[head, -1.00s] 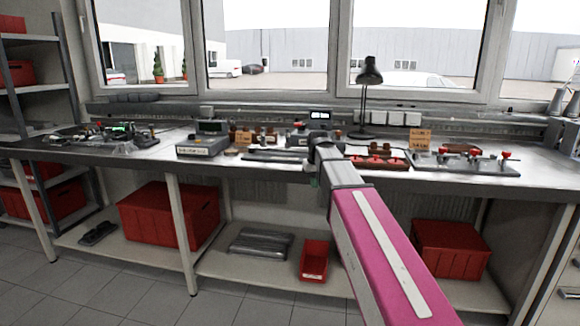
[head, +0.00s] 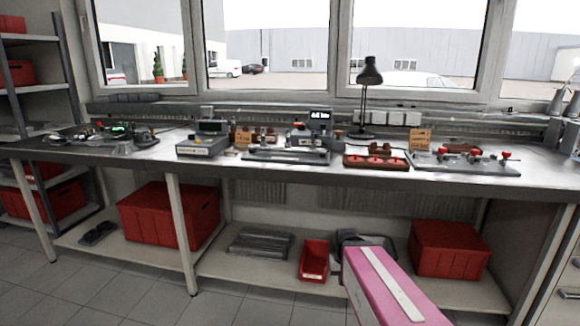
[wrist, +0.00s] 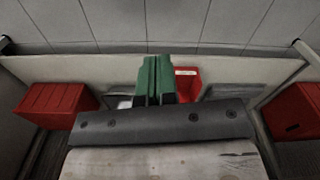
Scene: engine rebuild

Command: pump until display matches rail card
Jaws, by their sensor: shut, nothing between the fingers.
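A small dark display (head: 320,115) with white characters stands at the middle back of the bench in the head view; its text is too small to read. Below it is a grey metal fixture (head: 288,156), and I cannot tell which part is the pump. White cards (head: 397,118) hang on the rail behind the bench; I cannot tell if one is the rail card. My gripper (wrist: 153,80) shows in the wrist view with its green fingers together and empty. It points down toward the lower shelf and floor, away from the display.
The bench (head: 480,185) also carries a boxed meter (head: 202,146), a red-knobbed tray (head: 375,162), a black lamp (head: 369,75) and a red-knobbed plate (head: 465,160). Red crates (head: 450,250) and an open red bin (head: 314,262) sit on the lower shelf. The floor in front is clear.

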